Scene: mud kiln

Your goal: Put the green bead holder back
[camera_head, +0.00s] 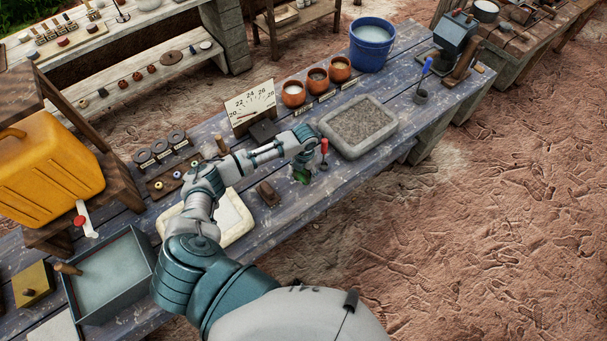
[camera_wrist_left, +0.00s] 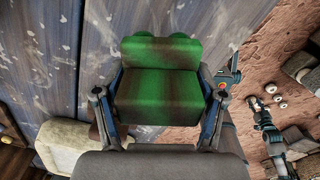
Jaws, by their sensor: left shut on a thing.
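The green bead holder (camera_wrist_left: 160,85) fills the middle of the left wrist view, a worn green block with a stepped face and two rounded bumps on its far edge. My left gripper (camera_wrist_left: 161,98) is shut on it, one finger at each side. In the head view the holder (camera_head: 301,176) is a small green patch under my left gripper (camera_head: 303,168), over the front half of the blue plank table (camera_head: 335,183). I cannot tell whether it touches the planks. My right gripper is not in view.
A red-handled tool (camera_head: 324,152) stands close right of my left gripper, beside a stone tray (camera_head: 386,146). A small brown block (camera_head: 268,193) lies to its left. A tilted number board (camera_head: 250,105) and orange pots (camera_head: 293,94) stand behind. Bare planks lie front right.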

